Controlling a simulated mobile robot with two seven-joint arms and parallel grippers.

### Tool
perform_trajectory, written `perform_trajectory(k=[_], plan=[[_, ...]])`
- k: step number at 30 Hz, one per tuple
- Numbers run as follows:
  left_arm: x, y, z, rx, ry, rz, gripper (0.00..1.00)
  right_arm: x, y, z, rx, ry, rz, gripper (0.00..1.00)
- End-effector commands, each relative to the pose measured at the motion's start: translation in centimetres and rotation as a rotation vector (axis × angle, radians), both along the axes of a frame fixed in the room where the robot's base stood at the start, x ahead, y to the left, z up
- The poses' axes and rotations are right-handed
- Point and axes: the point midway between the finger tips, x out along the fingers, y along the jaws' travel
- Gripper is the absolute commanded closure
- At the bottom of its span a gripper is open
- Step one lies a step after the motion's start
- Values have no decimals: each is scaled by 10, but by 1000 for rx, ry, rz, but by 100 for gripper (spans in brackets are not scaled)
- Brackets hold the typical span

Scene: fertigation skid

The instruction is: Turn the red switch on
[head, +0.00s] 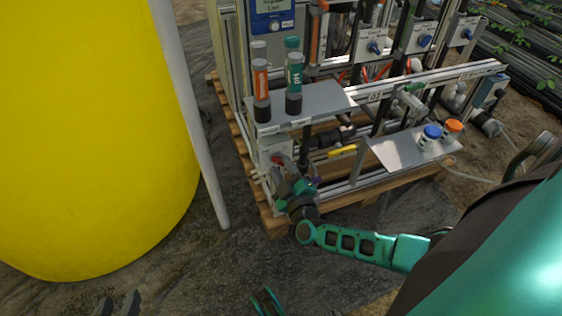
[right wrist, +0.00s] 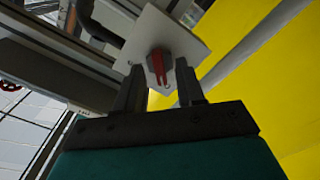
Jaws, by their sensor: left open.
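The red switch (right wrist: 158,66) is a red handle on a pale square plate (right wrist: 178,28) in the right wrist view. In the head view, a small bit of red (head: 278,160) shows at the box on the skid's near left corner, largely hidden by my right gripper. My right gripper (head: 277,170) is at that box. Its fingers (right wrist: 160,78) are open, one on each side of the red handle. I cannot tell whether they touch it. My left gripper (head: 118,304) is open and empty at the bottom edge of the head view, far from the switch.
A large yellow tank (head: 95,130) and a pale upright pipe (head: 190,120) stand left of the skid. A yellow-handled valve (head: 342,150) and a lower shelf (head: 385,152) are to the right.

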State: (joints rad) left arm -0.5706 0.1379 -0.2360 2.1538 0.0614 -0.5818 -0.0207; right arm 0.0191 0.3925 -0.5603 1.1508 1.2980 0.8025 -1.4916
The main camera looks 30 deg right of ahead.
Motion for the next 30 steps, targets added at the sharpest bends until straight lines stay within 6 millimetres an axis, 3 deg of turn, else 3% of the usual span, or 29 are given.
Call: perform_trajectory(k=[14, 25, 30], plan=[[1, 0, 2, -1, -3, -1, 57, 1, 1, 0, 0, 0, -1, 63], [0, 0, -2, 1, 5, 0, 57, 1, 1, 0, 0, 0, -1, 98], [0, 0, -2, 1, 5, 1, 57, 1, 1, 0, 0, 0, -1, 100]])
